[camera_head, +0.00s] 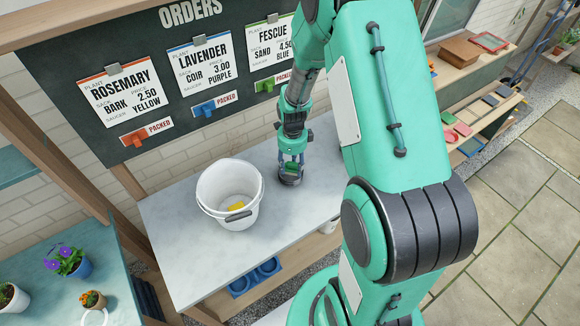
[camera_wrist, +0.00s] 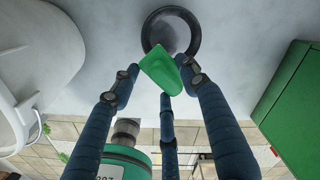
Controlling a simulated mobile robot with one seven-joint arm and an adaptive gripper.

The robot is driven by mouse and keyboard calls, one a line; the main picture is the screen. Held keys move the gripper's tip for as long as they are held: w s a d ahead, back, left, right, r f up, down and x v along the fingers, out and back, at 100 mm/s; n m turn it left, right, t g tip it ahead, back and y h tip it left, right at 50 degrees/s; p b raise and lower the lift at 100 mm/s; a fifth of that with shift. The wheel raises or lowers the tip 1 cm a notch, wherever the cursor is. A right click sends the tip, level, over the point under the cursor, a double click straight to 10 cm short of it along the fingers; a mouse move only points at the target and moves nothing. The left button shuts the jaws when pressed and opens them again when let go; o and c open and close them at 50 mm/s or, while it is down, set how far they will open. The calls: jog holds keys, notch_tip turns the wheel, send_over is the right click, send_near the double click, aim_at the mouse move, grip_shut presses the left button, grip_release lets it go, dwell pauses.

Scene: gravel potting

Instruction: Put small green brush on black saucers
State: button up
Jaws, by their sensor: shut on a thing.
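The small green brush (camera_wrist: 160,69) is held between the dark blue fingers of my gripper (camera_wrist: 158,78) in the wrist view. Only its green wedge-shaped part shows clearly. My gripper (camera_head: 291,162) is low over the white bench in the head view, with a bit of green between its fingers. The black saucers (camera_head: 290,181) sit on the bench just under it. In the wrist view they show as a round dark rim (camera_wrist: 171,13) behind the brush, partly covered by it. I cannot tell whether the brush touches them.
A white bucket (camera_head: 215,187) with something yellow inside stands on the bench (camera_head: 175,270), left of my gripper. A green box-like thing (camera_wrist: 290,105) is at the right in the wrist view. An orders board (camera_head: 75,75) stands behind. Potted plants (camera_head: 68,262) are at lower left.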

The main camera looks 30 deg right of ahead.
aim_at(290, 166)
jog(key=shift+w+d+f, duration=0.1)
jog(key=shift+w+d, duration=0.15)
jog(key=shift+w, duration=0.5)
jog(key=shift+w+d, duration=0.25)
jog(key=shift+w, duration=0.5)
jog(key=shift+f, duration=1.8)
jog(key=shift+f+b, duration=0.15)
jog(key=shift+b, duration=0.15)
jog(key=o, duration=1.2)
jog(key=shift+c, duration=0.2)
notch_tip(290, 166, up, 12)
jog(key=p, duration=0.1)
jog(key=shift+r, duration=0.2)
